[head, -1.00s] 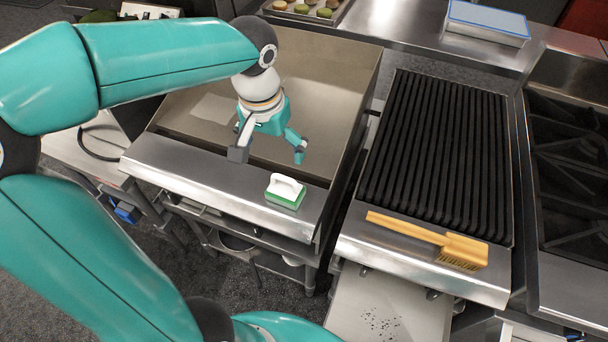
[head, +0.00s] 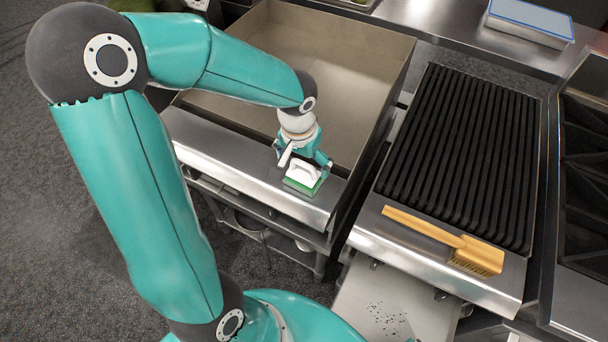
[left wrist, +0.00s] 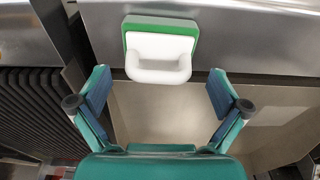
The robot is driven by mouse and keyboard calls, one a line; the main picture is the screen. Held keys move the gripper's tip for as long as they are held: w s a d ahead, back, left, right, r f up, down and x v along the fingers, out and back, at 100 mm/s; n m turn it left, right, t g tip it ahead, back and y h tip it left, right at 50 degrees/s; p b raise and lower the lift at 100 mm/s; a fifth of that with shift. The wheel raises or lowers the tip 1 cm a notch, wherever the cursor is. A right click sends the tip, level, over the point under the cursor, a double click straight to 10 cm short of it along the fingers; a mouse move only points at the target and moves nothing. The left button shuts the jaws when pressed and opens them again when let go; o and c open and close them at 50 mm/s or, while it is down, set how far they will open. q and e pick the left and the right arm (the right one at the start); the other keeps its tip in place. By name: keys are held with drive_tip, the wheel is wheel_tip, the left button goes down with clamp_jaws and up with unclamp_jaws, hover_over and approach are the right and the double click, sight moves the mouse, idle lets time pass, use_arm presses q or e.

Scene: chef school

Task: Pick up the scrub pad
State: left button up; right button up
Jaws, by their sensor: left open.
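The scrub pad (head: 303,177) has a white handle on a green pad and lies on the steel front ledge of the griddle (head: 235,165). In the left wrist view the scrub pad (left wrist: 160,48) is at the top centre, handle towards me. My left gripper (head: 303,167) is just behind and above the pad in the head view. In the left wrist view my left gripper (left wrist: 160,98) is open, its fingers spread wide and empty, with the pad ahead of the gap between them. My right gripper is not in view.
A ribbed black grill (head: 455,155) stands to the right, with a yellow brush (head: 445,240) on its front ledge. A blue-topped box (head: 530,20) is on the back counter. The griddle has a raised side wall (head: 385,105). Stove burners (head: 585,170) are at the far right.

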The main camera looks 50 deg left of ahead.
sight(304, 172)
use_arm(q)
wheel_tip(304, 172, down, 5)
drive_tip(key=shift+w+r, duration=0.15)
drive_tip(key=c, duration=0.9)
drive_tip(key=shift+r, duration=0.1)
wheel_tip(304, 172, up, 20)
idle(0.3)
